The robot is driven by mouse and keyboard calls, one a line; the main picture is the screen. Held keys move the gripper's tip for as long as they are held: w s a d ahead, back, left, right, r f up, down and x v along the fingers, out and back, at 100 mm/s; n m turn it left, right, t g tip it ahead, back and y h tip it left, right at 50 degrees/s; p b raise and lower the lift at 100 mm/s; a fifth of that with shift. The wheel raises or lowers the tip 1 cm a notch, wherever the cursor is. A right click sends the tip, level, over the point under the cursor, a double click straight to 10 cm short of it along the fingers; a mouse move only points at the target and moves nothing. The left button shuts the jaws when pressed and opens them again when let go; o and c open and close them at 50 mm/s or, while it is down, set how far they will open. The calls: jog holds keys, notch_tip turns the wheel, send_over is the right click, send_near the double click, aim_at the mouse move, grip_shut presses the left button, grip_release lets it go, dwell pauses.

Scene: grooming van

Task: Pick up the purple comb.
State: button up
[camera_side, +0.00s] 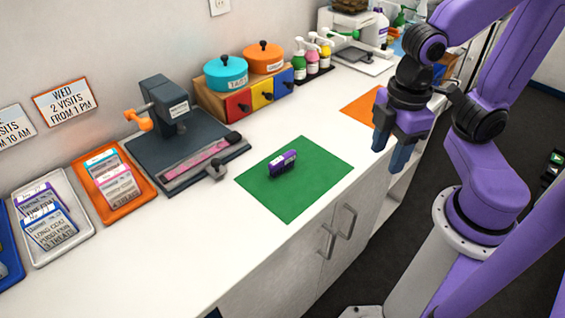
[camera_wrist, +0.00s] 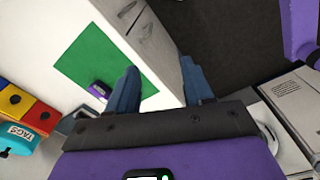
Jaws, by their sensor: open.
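A small purple object, which I take as the purple comb (camera_side: 283,163), sits on the green mat (camera_side: 305,193) on the white counter. It has a pale, dark-marked side; its teeth are too small to make out. In the wrist view the comb (camera_wrist: 99,90) lies left of my fingers, near the edge of the green mat (camera_wrist: 88,58). My gripper (camera_side: 390,154) is open and empty, pointing down. In the side view it is to the right of the comb and above counter height, well apart from it.
Left of the mat is a dark press (camera_side: 172,112) with a pink strip on its base. Behind stand coloured drawers (camera_side: 237,103) with two lidded pots, and pump bottles (camera_side: 312,58). An orange mat (camera_side: 362,104) lies near my gripper.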

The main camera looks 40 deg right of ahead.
jog(key=w+a+r+n+h, duration=0.1)
jog(key=w+a, duration=0.2)
jog(key=w, duration=0.4)
jog(key=w+a+n, duration=0.1)
jog(key=w+a, duration=0.2)
jog(key=w, duration=0.3)
jog(key=n, duration=0.2)
send_near(282, 157)
jog(key=shift+h, duration=0.5)
jog(key=f, duration=0.6)
jog(key=shift+s+a, duration=0.15)
jog(key=shift+a, duration=0.05)
jog(key=f, duration=0.1)
jog(key=d+f, duration=0.1)
jog(key=f, duration=0.1)
jog(key=shift+f, duration=0.35)
jog(key=shift+d+f, duration=0.15)
jog(key=shift+f, duration=0.6)
jog(key=shift+w, duration=0.25)
grip_shut()
